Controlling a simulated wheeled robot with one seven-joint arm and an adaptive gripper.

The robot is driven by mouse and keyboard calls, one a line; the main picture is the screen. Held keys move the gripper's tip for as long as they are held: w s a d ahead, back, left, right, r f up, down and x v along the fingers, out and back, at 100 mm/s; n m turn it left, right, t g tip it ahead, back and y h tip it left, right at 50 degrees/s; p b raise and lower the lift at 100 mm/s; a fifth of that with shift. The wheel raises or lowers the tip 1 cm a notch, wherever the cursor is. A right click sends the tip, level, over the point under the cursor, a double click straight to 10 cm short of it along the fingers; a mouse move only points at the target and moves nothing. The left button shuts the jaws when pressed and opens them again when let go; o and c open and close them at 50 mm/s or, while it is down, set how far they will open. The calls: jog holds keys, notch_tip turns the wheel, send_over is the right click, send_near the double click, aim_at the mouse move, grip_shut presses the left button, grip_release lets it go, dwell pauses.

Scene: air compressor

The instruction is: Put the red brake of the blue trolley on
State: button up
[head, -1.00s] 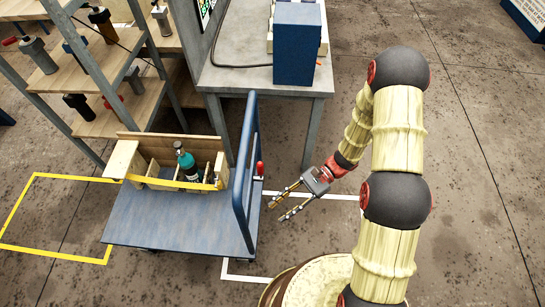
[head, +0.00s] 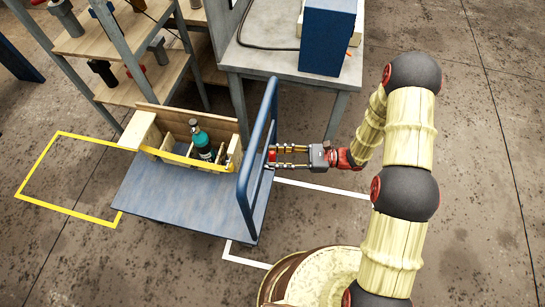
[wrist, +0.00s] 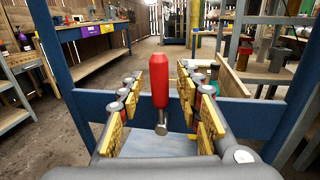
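The blue trolley (head: 187,207) stands left of my arm, with its upright push frame (head: 243,190) on its right side. The red brake (wrist: 159,80) is an upright red grip on a short metal stem, at the push frame in the wrist view. In the head view only a small bit of red shows at the fingertips. My gripper (head: 275,157) is level at the push frame, pointing left. In the wrist view its yellow-padded fingers (wrist: 157,95) are open, one on each side of the brake, with visible gaps. I cannot tell how deep the brake sits between them.
A wooden crate (head: 152,132) with a teal bottle (head: 201,142) rests on the trolley. A grey table (head: 262,62) with a blue box (head: 327,38) stands behind my gripper. Shelves (head: 150,75) stand at the back left. The floor right of my arm is clear.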

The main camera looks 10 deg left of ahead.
jog(key=shift+s+a, duration=0.1)
jog(key=shift+a, duration=0.8)
jog(key=shift+c, duration=1.4)
grip_shut()
